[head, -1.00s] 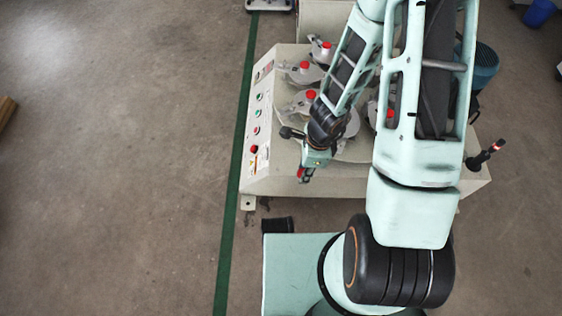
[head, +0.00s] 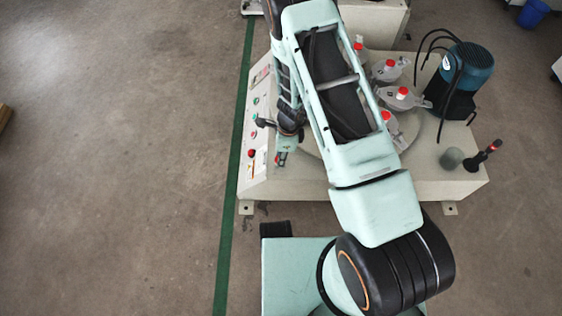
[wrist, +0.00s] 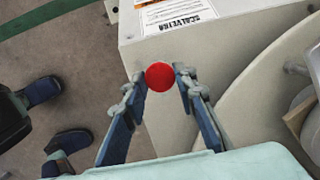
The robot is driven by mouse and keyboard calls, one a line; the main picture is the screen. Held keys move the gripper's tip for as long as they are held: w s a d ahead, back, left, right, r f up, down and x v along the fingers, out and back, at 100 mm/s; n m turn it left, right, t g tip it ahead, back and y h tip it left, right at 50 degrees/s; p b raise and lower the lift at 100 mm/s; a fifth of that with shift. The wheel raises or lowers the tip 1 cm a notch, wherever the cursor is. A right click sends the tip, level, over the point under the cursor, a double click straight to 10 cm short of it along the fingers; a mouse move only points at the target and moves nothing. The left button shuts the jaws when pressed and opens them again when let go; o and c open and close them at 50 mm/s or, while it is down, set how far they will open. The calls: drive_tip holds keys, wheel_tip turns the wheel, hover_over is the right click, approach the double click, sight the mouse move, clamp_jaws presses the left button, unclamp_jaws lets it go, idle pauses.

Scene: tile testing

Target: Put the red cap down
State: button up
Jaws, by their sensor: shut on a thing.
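The red cap (wrist: 159,76) is a round red disc held between my two fingertips in the wrist view. My gripper (head: 281,158) is shut on it, over the left front part of the beige machine top (wrist: 235,60). In the head view the gripper is small and partly hidden by my arm. I cannot tell whether the cap touches the machine top or is held above it.
Several clear fixtures with red tops (head: 403,91) stand on the round plate to the right. A teal motor (head: 467,66), a grey cup (head: 450,158) and a dark handle (head: 483,156) are farther right. The sloped button panel (head: 255,125) lies along the left edge.

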drive_tip(key=shift+f+b, duration=0.35)
drive_tip(key=shift+f, duration=1.05)
drive_tip(key=shift+f, duration=0.15)
drive_tip(key=o, duration=0.7)
wheel_tip(320, 180, up, 12)
drive_tip(key=d+p, duration=0.1)
drive_tip(key=p, duration=0.3)
drive_tip(key=shift+d, duration=0.25)
